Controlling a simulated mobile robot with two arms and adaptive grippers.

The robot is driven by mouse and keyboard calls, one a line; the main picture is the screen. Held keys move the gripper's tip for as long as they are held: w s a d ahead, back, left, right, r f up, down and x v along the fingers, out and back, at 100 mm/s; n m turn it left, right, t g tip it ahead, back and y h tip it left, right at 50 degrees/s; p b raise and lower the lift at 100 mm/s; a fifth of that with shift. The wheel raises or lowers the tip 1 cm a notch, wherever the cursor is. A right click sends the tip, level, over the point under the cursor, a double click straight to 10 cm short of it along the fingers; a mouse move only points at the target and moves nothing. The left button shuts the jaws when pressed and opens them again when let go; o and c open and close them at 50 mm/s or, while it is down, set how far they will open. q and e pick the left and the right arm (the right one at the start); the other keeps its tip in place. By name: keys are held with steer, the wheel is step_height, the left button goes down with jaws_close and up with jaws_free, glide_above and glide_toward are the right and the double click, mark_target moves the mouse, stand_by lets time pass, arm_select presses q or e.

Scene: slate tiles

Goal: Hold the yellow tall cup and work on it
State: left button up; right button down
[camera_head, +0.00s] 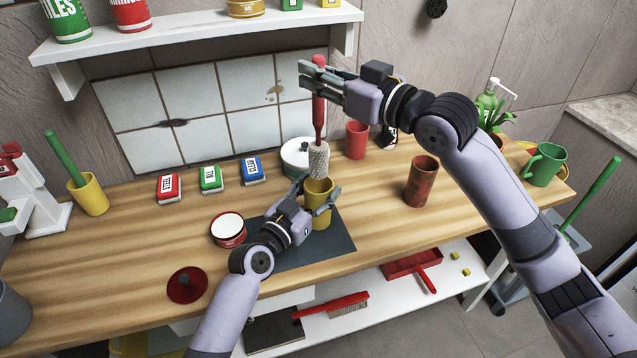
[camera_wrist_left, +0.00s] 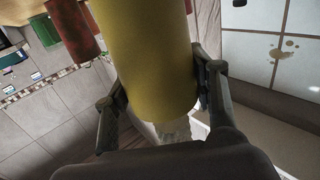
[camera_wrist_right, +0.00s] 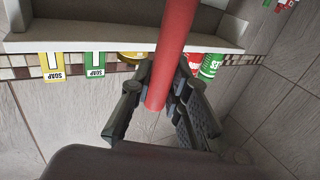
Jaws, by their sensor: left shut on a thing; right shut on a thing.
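The yellow tall cup (camera_head: 318,215) is upright above the dark mat (camera_head: 335,245). My left gripper (camera_head: 318,196) is shut around it; the cup also fills the middle of the left wrist view (camera_wrist_left: 148,55). My right gripper (camera_head: 311,80) is shut on the red handle of a bottle brush (camera_head: 319,120), which hangs upright above the cup. The handle also shows in the right wrist view (camera_wrist_right: 170,55). The brush's pale bristle head (camera_head: 318,158) is at the cup's mouth; its lower end meets the rim, and I cannot tell how far inside it reaches.
A rusty-red tall cup (camera_head: 422,182) and a red cup (camera_head: 356,140) stand to the right. A white pot (camera_head: 297,155) is behind the yellow cup. A red-and-white tin (camera_head: 228,230) and coloured boxes (camera_head: 210,179) are left. The counter's right front is mostly clear.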

arm_select(q)
steer(key=o, duration=1.2)
steer(key=v, duration=1.2)
